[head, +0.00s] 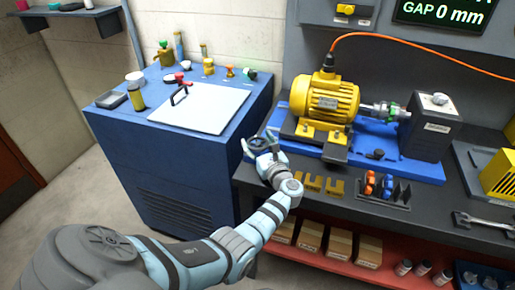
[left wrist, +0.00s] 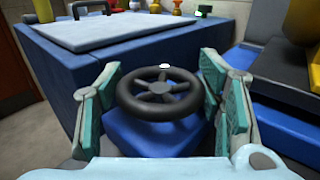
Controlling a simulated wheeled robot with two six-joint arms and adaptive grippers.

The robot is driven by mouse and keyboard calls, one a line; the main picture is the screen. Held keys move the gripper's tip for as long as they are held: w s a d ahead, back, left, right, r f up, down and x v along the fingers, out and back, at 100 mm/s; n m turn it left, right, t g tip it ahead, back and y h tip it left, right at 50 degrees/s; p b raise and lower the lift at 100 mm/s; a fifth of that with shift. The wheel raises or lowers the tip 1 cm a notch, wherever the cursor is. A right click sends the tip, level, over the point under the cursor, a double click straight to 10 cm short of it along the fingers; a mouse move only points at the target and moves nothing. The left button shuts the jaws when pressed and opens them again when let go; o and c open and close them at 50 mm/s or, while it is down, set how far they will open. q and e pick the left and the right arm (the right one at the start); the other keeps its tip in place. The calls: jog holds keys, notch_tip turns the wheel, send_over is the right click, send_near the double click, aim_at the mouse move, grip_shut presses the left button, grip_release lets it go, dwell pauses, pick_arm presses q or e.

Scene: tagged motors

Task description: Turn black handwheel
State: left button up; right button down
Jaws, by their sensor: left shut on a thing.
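The black handwheel (left wrist: 158,94) has a dark rim with spokes and sits at the left end of the blue motor base, between the two fingers of my left gripper in the left wrist view. In the head view the handwheel (head: 257,142) is partly hidden by my left gripper (head: 264,150), which is shut on it from the front. The fingers (left wrist: 160,88) stand on the left and right of the rim. My right gripper is in neither view. A display at the top right reads GAP 0 mm.
A yellow motor (head: 325,100) on the blue base (head: 410,168) stands behind and right of the handwheel. A blue cabinet (head: 150,165) is close on the left. Yellow brackets (head: 313,183) and a black holder with orange and blue items (head: 383,190) lie to the right.

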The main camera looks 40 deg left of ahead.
aim_at(263, 150)
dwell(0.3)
pick_arm(q)
jog(key=o, duration=1.2)
jog(key=shift+c, duration=0.2)
jog(key=v, duration=0.7)
jog(key=shift+s+d, duration=0.15)
jog(key=shift+d, duration=0.15)
